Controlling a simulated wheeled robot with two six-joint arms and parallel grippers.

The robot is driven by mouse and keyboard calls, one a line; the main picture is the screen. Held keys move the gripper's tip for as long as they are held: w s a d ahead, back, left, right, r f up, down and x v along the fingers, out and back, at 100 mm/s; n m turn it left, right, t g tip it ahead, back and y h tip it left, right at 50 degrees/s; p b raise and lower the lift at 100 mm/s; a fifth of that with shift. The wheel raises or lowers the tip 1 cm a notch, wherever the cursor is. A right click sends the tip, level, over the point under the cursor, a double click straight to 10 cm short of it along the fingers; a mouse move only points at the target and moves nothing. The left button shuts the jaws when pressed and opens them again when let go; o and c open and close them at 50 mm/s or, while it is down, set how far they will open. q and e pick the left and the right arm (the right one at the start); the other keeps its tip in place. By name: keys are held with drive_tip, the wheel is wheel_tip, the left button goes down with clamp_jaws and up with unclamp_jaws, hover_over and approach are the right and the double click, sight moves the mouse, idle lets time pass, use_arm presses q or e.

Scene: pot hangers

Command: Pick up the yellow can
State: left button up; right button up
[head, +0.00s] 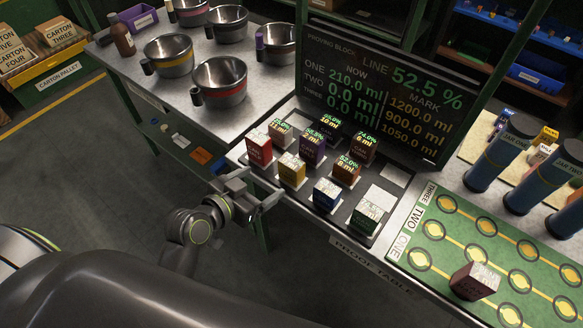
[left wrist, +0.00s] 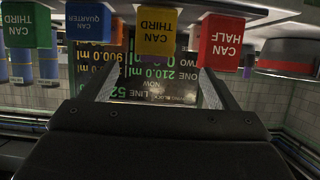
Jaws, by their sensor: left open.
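The yellow can (head: 292,171) is a small block with a pale top, standing upright on a pad in the front row of the dark proving block. In the left wrist view, which is upside down, the yellow can (left wrist: 157,34) reads "CAN THIRD" and shows beyond the fingers, between their lines. My left gripper (head: 264,190) is open and empty at the table's front edge, short of the yellow can and apart from it. Its two fingers (left wrist: 157,88) show spread in the wrist view. My right gripper is not in view.
The red can (head: 259,151) stands left of the yellow can and the blue can (head: 326,196) right of it. Several darker cans stand behind. A display board (head: 383,88) rises at the back. Metal pots (head: 219,82) stand on the left table. A dark red can (head: 474,281) sits on the green mat.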

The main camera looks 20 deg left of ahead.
sight(287, 169)
use_arm(q)
drive_tip(key=p+x, duration=0.1)
drive_tip(key=x, duration=0.7)
drive_tip(key=shift+w+d+f, duration=0.1)
drive_tip(key=shift+w, duration=0.15)
drive_tip(key=shift+d+p+x, duration=0.2)
drive_tip(key=shift+p+x, duration=0.15)
drive_tip(key=shift+x, duration=0.6)
drive_tip(key=shift+d+p+x, duration=0.2)
drive_tip(key=shift+p+x, duration=0.15)
drive_tip(key=shift+x, duration=0.6)
drive_tip(key=shift+w+d+f, duration=0.15)
drive_tip(key=shift+w+d, duration=0.05)
drive_tip(key=shift+w, duration=0.4)
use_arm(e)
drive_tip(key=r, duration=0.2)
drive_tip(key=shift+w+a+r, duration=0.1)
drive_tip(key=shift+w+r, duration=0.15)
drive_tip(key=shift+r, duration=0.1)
